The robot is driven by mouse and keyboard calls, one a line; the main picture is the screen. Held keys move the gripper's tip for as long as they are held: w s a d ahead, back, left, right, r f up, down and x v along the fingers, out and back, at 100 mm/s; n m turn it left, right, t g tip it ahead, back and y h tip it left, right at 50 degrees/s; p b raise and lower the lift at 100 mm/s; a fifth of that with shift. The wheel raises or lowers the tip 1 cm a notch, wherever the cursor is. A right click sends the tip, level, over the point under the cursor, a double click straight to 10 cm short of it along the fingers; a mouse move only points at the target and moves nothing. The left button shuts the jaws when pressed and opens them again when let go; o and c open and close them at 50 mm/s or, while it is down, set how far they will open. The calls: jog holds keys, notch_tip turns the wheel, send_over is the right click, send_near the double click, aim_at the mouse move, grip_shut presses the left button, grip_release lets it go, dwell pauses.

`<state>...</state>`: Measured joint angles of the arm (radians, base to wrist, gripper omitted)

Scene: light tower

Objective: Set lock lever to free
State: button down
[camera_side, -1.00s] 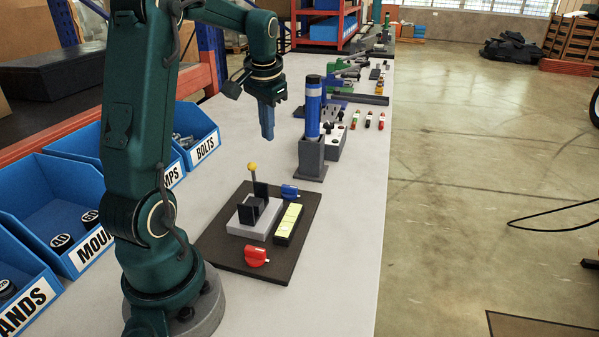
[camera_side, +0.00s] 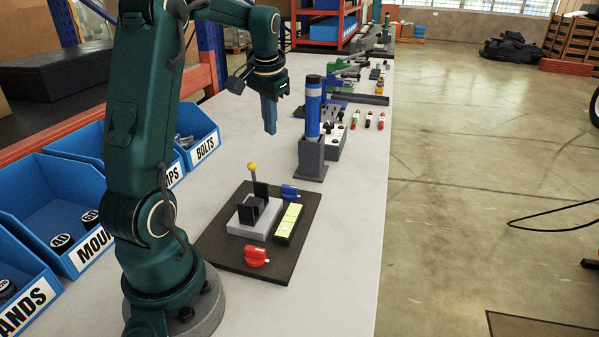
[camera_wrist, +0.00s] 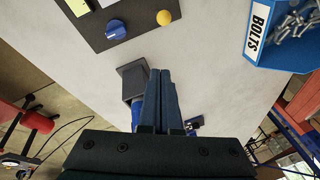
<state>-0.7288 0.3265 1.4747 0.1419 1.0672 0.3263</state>
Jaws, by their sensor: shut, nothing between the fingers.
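A dark board (camera_side: 225,252) lies on the bench in front of my arm. On it a grey block (camera_side: 246,228) with black plates carries an upright lever with a yellow ball knob (camera_side: 252,166). A blue knob (camera_side: 289,192) and a red knob (camera_side: 257,256) sit on the same board. Which part is the lock lever I cannot tell. My gripper (camera_side: 270,130) is shut and empty, above the bench beyond the board, apart from everything. In the wrist view my gripper (camera_wrist: 163,75) points toward the blue knob (camera_wrist: 116,29) and the yellow ball (camera_wrist: 164,18).
A blue tower (camera_side: 313,110) in a grey stand (camera_side: 312,158) rises just right of my gripper. A blue bolts bin (camera_side: 203,137) stands at left. Yellow-green tiles (camera_side: 288,220) lie in a black tray on the board. Bare bench lies between board and gripper.

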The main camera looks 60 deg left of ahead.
aim_at(254, 175)
notch_tip(254, 175, down, 6)
jog(key=s, duration=0.3)
jog(key=shift+a+f, duration=0.15)
jog(key=shift+a, duration=0.05)
jog(key=shift+d, duration=0.1)
jog(key=shift+s+d+f, duration=0.2)
jog(key=shift+s+d, duration=0.95)
jog(key=shift+s, duration=0.05)
jog(key=shift+w+a, duration=0.15)
